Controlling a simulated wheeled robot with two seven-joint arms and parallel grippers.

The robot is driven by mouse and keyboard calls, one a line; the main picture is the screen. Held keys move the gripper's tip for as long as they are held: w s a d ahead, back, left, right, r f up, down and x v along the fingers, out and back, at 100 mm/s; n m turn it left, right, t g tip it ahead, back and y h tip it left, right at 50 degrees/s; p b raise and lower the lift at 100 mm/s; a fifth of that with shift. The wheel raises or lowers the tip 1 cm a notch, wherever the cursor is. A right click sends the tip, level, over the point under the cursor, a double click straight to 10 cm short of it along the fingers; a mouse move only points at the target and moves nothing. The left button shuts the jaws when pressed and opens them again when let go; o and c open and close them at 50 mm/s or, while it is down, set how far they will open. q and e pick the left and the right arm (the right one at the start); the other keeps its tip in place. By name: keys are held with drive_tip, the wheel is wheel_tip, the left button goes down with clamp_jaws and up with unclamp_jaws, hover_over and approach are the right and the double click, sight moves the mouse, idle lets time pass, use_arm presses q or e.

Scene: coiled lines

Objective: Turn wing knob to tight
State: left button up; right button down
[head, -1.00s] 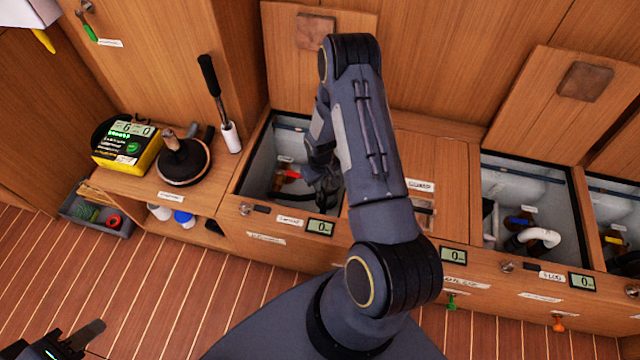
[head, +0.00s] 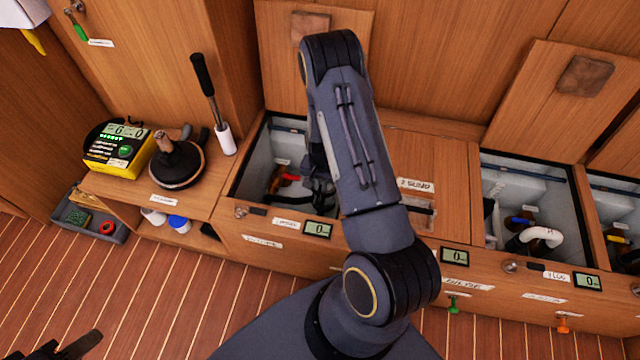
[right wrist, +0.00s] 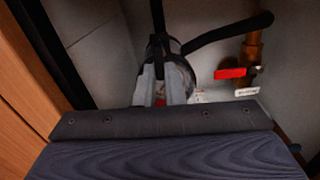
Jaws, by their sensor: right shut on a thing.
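My right arm reaches down into the open left locker (head: 250,180). Its gripper (right wrist: 160,82) shows in the right wrist view, its two grey fingers closed at the top of a round, clear-rimmed fitting (right wrist: 184,76). A small bit of red shows between the fingers; the wing knob itself is mostly hidden by them, so its angle cannot be read. In the head view my forearm hides most of this gripper and the fitting. My left gripper (head: 75,348) is only partly in view at the bottom left, away from the lockers; its opening cannot be told.
A red-handled valve (right wrist: 230,73) on a brass pipe sits right of the fitting, with a black hose (right wrist: 228,32) above. A yellow meter (head: 117,150) and a black plunger-like tool (head: 178,163) stand on the shelf at left. A small display (head: 317,230) reads 0.

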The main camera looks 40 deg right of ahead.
drive_tip(key=shift+s+m, duration=0.1)
drive_tip(key=shift+m, duration=0.9)
drive_tip(key=c, duration=1.5)
unclamp_jaws()
drive_tip(key=shift+r+p, duration=1.2)
drive_tip(key=shift+r, duration=2.7)
